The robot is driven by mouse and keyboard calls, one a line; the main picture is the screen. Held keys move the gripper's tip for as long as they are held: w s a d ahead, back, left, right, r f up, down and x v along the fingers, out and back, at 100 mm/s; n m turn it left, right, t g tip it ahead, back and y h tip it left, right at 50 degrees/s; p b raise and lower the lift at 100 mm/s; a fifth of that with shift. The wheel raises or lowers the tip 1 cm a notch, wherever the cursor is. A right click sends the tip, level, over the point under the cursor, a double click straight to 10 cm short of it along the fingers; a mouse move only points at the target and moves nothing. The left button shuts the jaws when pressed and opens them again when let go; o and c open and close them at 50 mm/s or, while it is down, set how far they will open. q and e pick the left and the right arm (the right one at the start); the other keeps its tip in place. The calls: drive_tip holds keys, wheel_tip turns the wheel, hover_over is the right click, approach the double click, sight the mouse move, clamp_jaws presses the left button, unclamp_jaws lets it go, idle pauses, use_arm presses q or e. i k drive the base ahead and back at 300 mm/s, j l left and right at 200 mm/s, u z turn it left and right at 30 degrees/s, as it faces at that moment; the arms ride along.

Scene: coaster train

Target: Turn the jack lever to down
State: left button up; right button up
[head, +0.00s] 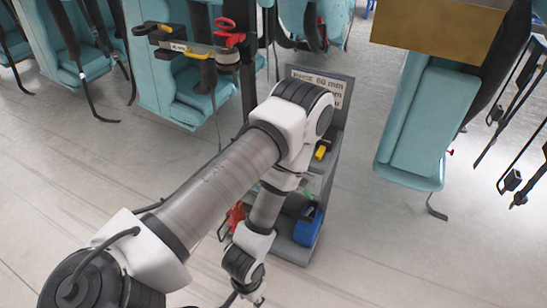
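I cannot make out a jack lever for certain. A red part (236,217) shows beside my forearm at the lower level of a grey cart (292,250), partly hidden by my arm. Another red, handle-like part (229,38) sits on a raised stand at the upper left. My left arm comes in from the lower left, rises to a bent elbow over the cart and folds down. My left gripper (257,299) is at the bottom edge, small and cut off, so its opening is unclear. It is apart from both red parts. My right gripper is not in view.
The cart also holds a blue box (307,228) and a yellow item (320,152), with a sign (318,84) at its back. Teal seats with dark straps (425,120) stand at the right and along the back. Grey floor is clear at the lower right.

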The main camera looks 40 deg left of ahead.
sight(303, 217)
drive_tip(key=u, duration=1.25)
drive_tip(key=i+l, duration=0.15)
drive_tip(key=l, duration=0.2)
drive_tip(key=i+l, duration=0.1)
drive_tip(key=l, duration=0.2)
drive_tip(key=i+l+z, duration=0.1)
drive_tip(key=l, duration=0.25)
drive_tip(key=i+l, duration=0.2)
drive_tip(key=l+z, duration=0.05)
drive_tip(key=l, duration=0.1)
